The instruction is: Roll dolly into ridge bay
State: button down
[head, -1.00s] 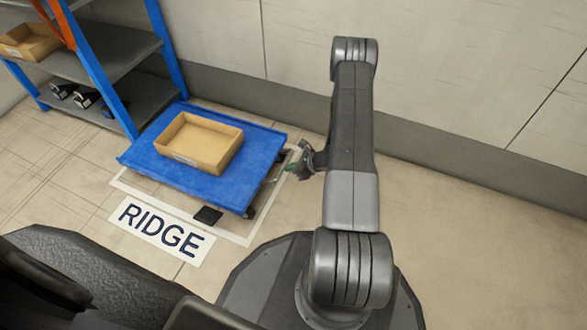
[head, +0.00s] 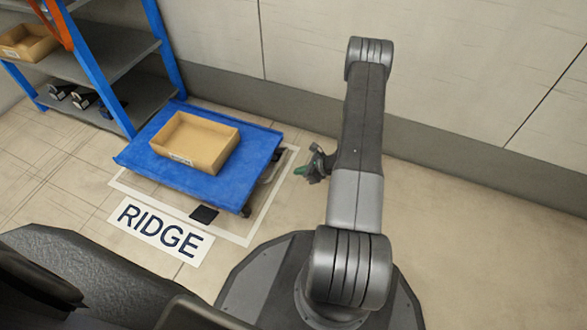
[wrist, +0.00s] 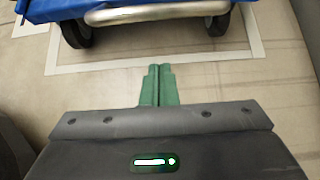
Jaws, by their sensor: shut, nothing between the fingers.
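The blue dolly (head: 225,183) stands over the white-outlined bay on the floor, beside the RIDGE label (head: 160,232). It carries an open tan crate (head: 232,157). The dolly's left edge overhangs the outline on the shelf side; bare floor shows between its right edge and the right line. My gripper (head: 301,170) is to the right of the dolly, apart from it. In the wrist view its green fingers (wrist: 157,72) are shut and empty, pointing at the dolly's metal handle bar (wrist: 155,13) with a gap between. Two dark wheels show under the dolly.
A blue-posted shelf (head: 125,60) with grey boards stands at the left, close to the dolly's far corner. It holds a tan crate (head: 28,42) and small dark items. A wall runs along the back. Floor to the right is clear.

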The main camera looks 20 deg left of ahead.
jog(key=d, duration=0.4)
jog(key=shift+d, duration=0.25)
jog(key=a, duration=1)
dwell(0.4)
jog(key=d, duration=0.8)
jog(key=shift+d, duration=0.25)
dwell(1.0)
